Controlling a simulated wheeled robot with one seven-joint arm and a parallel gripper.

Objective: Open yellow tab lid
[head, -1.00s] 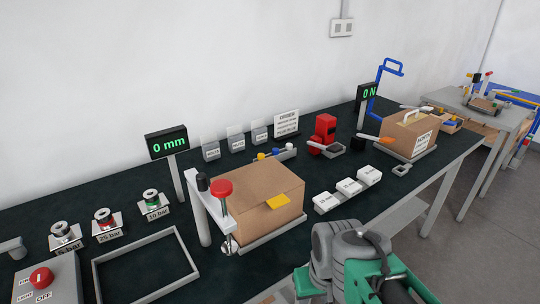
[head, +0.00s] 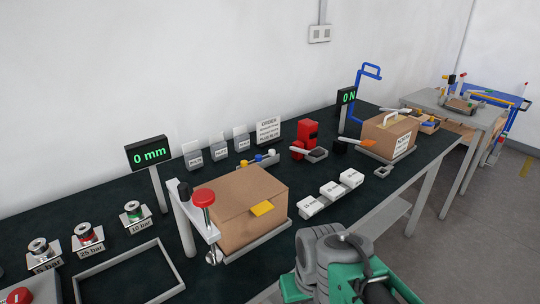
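The yellow tab (head: 262,208) sticks out from the front top edge of a brown cardboard box (head: 233,226) in the head view. The box's lid (head: 240,188) lies flat and closed. The box stands on a grey base plate beside a clamp-like stand with a red knob (head: 203,198). My green and grey arm shows at the bottom, right of the box and apart from it. My gripper's fingers are not visible.
A "0 mm" display (head: 149,152) stands behind the box at left. White blocks (head: 331,190) lie right of the box. An empty grey frame (head: 130,272) lies at front left. A second box (head: 388,136) with a handle stands farther right.

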